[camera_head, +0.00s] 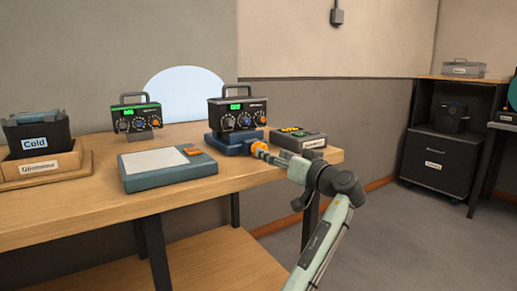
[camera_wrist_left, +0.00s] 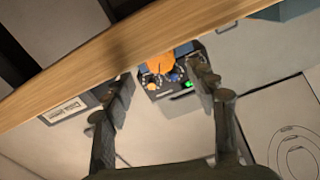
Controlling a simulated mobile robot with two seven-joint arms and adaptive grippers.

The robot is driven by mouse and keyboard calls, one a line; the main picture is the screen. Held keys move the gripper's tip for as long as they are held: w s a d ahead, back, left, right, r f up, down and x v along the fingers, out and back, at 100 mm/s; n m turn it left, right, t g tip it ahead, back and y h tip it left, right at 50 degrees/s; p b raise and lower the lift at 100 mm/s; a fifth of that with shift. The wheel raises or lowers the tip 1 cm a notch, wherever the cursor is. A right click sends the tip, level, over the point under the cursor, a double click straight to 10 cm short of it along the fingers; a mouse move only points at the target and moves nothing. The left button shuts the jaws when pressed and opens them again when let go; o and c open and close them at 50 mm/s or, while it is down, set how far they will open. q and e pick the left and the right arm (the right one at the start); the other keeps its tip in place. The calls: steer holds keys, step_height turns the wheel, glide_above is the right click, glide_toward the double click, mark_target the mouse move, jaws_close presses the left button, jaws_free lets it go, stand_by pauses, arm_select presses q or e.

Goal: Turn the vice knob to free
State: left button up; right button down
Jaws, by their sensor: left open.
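The vice (camera_head: 228,148) is a dark blue block on the wooden table, with an orange knob (camera_head: 258,148) facing its front right. A black control box with a green display (camera_head: 238,116) stands upright at the vice. My left gripper (camera_head: 268,157) is at the knob in the head view, where the fingers are too small to judge contact. In the left wrist view my gripper (camera_wrist_left: 162,82) is open, its two fingers spread either side of the orange knob (camera_wrist_left: 160,65). The knob's setting cannot be read. My right gripper is not in view.
A grey box with an orange display (camera_head: 299,140) stands close right of the vice. A flat blue-grey pad (camera_head: 165,184) lies to the left. Another black control box (camera_head: 136,117) and a dark bin in a wooden tray (camera_head: 75,168) stand farther left. The table edge (camera_wrist_left: 130,50) crosses the wrist view.

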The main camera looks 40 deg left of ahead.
arm_select(q)
steer(key=x, duration=0.7)
steer(key=shift+p, duration=0.3)
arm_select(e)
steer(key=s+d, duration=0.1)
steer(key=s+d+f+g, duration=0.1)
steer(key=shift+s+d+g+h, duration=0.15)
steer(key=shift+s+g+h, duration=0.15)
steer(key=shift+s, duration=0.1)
arm_select(q)
steer(key=shift+c, duration=0.3)
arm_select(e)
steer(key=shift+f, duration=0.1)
